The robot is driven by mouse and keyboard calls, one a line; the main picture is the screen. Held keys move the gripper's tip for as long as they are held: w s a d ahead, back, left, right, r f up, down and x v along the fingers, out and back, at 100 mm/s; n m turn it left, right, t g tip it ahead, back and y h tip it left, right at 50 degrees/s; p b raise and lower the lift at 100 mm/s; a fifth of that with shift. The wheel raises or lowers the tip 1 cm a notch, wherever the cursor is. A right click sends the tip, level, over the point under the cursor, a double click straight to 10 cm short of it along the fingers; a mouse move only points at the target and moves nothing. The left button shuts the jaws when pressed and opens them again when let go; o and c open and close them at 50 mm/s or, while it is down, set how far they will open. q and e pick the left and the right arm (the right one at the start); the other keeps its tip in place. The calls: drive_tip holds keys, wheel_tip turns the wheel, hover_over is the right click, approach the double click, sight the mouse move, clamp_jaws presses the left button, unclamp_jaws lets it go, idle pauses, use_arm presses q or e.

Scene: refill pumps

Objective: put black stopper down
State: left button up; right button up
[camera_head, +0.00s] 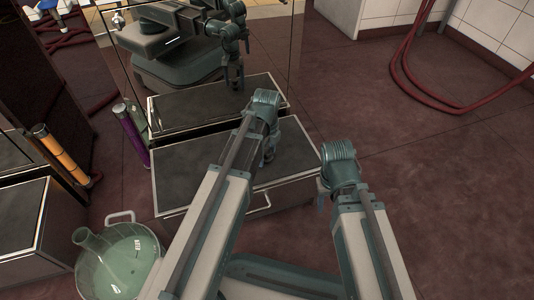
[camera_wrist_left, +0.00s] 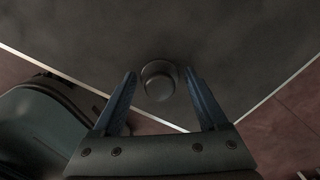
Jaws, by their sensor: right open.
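The black stopper (camera_wrist_left: 158,82) is a small dark round piece on the dark top of the low cabinet (camera_head: 190,170). In the left wrist view it lies between the tips of my left gripper (camera_wrist_left: 159,73), whose two blue fingers stand apart with a small gap on each side of it. In the head view my left gripper (camera_head: 267,152) is low over the right part of the cabinet top, mostly hidden by its own arm, and the stopper cannot be made out. My right gripper (camera_head: 323,197) is open, partly hidden, beside the cabinet's right front corner.
A purple cylinder (camera_head: 131,136) leans at the cabinet's left side. An orange cylinder (camera_head: 60,155) leans by another dark cabinet (camera_head: 35,220) at left. A clear round pot (camera_head: 150,262) with pale green liquid stands front left. A mirror-like panel rises behind.

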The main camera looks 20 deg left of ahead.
sight(267, 151)
use_arm(q)
drive_tip(key=shift+o, duration=0.4)
drive_tip(key=shift+r, duration=0.15)
wheel_tip(267, 151, up, 12)
drive_tip(key=p, duration=1.2)
drive_tip(key=s+d+n+y, duration=0.1)
drive_tip(key=s+d+n, duration=0.9)
drive_tip(key=s+n, duration=0.4)
drive_tip(key=n, duration=0.4)
drive_tip(key=shift+d, duration=0.25)
drive_tip(key=shift+s+r, duration=0.1)
drive_tip(key=shift+r, duration=0.05)
wheel_tip(267, 151, up, 43)
drive_tip(key=p, duration=4.3)
drive_tip(key=shift+r+p, duration=0.2)
drive_tip(key=shift+p, duration=0.2)
